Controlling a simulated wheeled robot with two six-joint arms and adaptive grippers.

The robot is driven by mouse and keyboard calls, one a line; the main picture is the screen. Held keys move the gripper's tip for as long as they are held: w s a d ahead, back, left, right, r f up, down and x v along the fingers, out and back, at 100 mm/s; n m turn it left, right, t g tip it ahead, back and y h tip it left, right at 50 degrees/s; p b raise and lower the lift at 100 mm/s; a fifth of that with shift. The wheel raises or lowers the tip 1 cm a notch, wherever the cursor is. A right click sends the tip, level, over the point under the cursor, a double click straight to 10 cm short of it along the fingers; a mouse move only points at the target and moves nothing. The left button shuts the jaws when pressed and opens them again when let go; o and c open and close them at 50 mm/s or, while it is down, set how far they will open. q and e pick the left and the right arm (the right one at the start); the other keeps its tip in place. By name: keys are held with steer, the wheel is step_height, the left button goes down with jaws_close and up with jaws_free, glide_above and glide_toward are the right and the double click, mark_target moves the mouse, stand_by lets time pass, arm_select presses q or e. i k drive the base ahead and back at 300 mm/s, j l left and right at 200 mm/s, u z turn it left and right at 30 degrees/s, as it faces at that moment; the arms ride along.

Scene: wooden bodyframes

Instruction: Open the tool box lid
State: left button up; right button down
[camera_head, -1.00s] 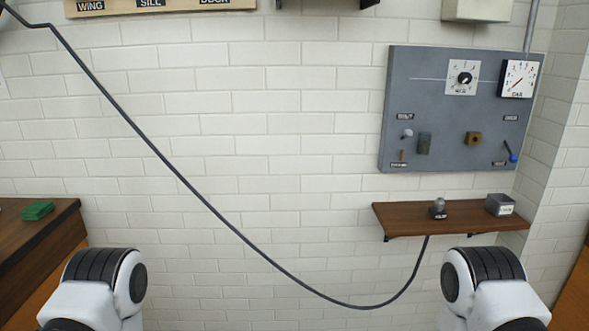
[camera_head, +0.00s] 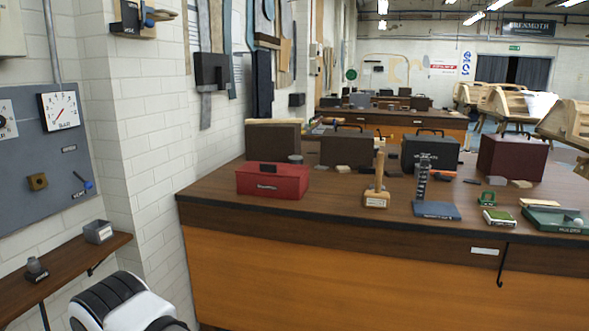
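A red tool box (camera_head: 272,181) stands on the near wooden workbench (camera_head: 330,214), close to its left end. Its lid looks shut, with a dark patch on the top front and a small label on the front face. Other box-like cases stand behind it and to its right, so I cannot tell for certain which one is the tool box. Neither gripper is in view. Part of my own arm shows at the lower left, well short of the bench.
A dark case (camera_head: 430,153) and a dark red box (camera_head: 512,158) stand on the bench. A wooden stand (camera_head: 377,185), a blue base (camera_head: 436,210) and a green tray (camera_head: 556,220) are near its front. A wall shelf (camera_head: 65,264) and grey panel (camera_head: 42,155) are at left.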

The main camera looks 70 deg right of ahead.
mark_target(263, 168)
steer(key=z, duration=2)
steer(key=i, duration=0.25)
steer(key=l+z, duration=0.05)
